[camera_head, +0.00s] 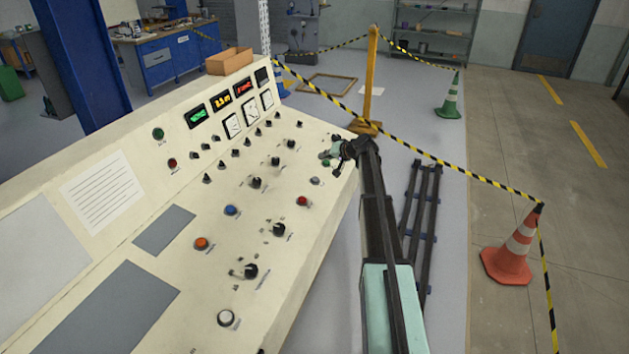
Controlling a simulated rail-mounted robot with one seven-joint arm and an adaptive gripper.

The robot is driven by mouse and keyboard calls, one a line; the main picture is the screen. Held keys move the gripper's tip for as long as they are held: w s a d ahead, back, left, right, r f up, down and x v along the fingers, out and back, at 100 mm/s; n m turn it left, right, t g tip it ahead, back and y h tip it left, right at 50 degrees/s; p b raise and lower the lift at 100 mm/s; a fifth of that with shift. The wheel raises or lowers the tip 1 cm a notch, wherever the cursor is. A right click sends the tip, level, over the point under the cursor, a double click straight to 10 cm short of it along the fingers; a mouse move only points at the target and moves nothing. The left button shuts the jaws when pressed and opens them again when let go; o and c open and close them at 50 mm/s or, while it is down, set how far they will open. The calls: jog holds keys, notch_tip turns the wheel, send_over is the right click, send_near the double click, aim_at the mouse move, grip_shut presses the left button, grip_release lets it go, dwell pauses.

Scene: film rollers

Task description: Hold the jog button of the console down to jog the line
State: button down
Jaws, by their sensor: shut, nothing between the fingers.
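The console (130,272) is a cream sloped panel filling the left and middle of the view. It carries several push buttons: a white one (227,318), an orange one (202,244), a blue one (231,211), a red one (302,201) and a small green one (326,163). Their labels are too small to read, so I cannot tell which is the jog button. My gripper (329,153) is shut and empty at the console's far right edge, by the green button. I cannot tell whether it touches the panel or a button.
Black knobs (251,271) stand up across the panel, with lit displays (220,100) and gauges along its back. A cardboard-coloured box (229,62) sits on top. Striped tape (460,171), a yellow post (371,75) and an orange cone (511,251) stand to the right.

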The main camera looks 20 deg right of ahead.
jog(key=shift+f, duration=0.1)
jog(key=b, duration=0.2)
send_over(318, 180)
jog(key=f, duration=0.7)
jog(key=shift+s+d, duration=0.3)
jog(key=shift+d, duration=0.05)
jog(key=shift+w+a+f+b, duration=0.1)
jog(key=shift+f+b, duration=0.2)
jog(key=shift+f, duration=0.1)
jog(key=shift+w+a+f+b, duration=0.1)
jog(key=shift+f+b, duration=0.15)
jog(key=shift+f, duration=0.1)
jog(key=shift+f, duration=0.15)
jog(key=shift+f+b, duration=0.25)
jog(key=shift+b, duration=0.4)
jog(key=shift+w+a+f+b, duration=0.1)
jog(key=shift+a+f+b, duration=0.05)
jog(key=shift+f+b, duration=0.35)
dwell(1.7)
jog(key=shift+r, duration=0.15)
dwell(0.6)
jog(key=shift+r, duration=0.8)
jog(key=shift+d, duration=0.2)
